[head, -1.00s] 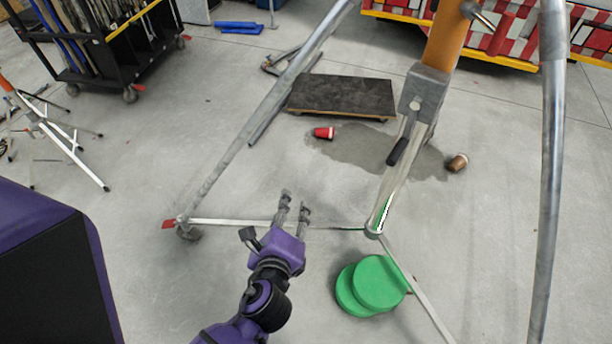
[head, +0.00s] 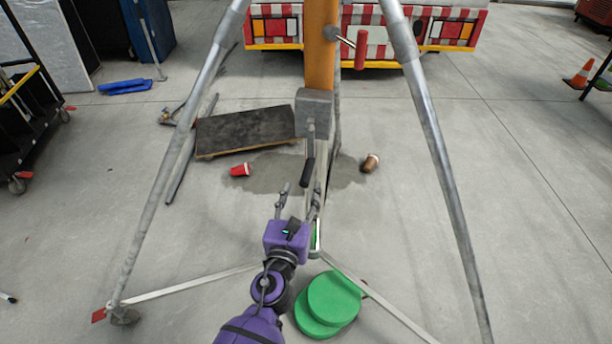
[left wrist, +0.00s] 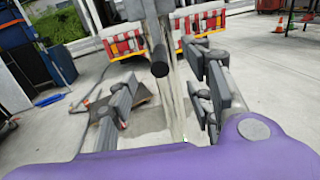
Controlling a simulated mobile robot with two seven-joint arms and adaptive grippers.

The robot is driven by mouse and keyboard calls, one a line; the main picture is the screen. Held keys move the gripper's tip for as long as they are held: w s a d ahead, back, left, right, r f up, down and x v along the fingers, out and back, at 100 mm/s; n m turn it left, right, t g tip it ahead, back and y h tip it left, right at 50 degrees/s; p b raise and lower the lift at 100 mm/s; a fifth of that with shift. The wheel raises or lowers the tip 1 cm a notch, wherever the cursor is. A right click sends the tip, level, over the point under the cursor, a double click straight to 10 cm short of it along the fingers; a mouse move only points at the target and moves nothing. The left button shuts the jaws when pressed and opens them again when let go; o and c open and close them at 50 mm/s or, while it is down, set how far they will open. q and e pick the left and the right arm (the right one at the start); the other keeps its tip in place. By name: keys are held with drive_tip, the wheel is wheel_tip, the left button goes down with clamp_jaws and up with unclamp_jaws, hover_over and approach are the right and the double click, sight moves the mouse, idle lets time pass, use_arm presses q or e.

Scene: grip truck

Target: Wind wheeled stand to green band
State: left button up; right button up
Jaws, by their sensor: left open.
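The wheeled stand has silver legs (head: 440,150), an orange tube (head: 320,55) and a grey crank housing (head: 314,108). A crank with a black handle (head: 308,172) hangs low from the housing. A red-handled crank (head: 361,50) is higher up. Green shows near the foot of the centre post (head: 314,240), partly hidden by my gripper. My left gripper (head: 299,192) is open and empty, its fingers pointing at the black handle. In the left wrist view the black handle (left wrist: 160,62) appears between the open fingers (left wrist: 166,90), with no visible contact. My right gripper is out of view.
Green round weights (head: 333,300) lie by the stand's low braces (head: 190,287). Behind are a dark dolly (head: 245,130), a red cup (head: 240,170) and a brown cup (head: 370,163) beside a wet patch. A red-and-white truck (head: 275,30) stands at the back.

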sight(307, 176)
use_arm(q)
drive_tip(key=x, duration=0.6)
drive_tip(key=shift+w+d, duration=0.1)
drive_tip(key=shift+w, duration=0.45)
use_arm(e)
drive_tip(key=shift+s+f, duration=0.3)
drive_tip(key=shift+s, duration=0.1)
use_arm(q)
clamp_jaws()
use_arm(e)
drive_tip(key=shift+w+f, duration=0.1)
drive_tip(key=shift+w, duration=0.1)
use_arm(q)
drive_tip(key=shift+d, duration=0.1)
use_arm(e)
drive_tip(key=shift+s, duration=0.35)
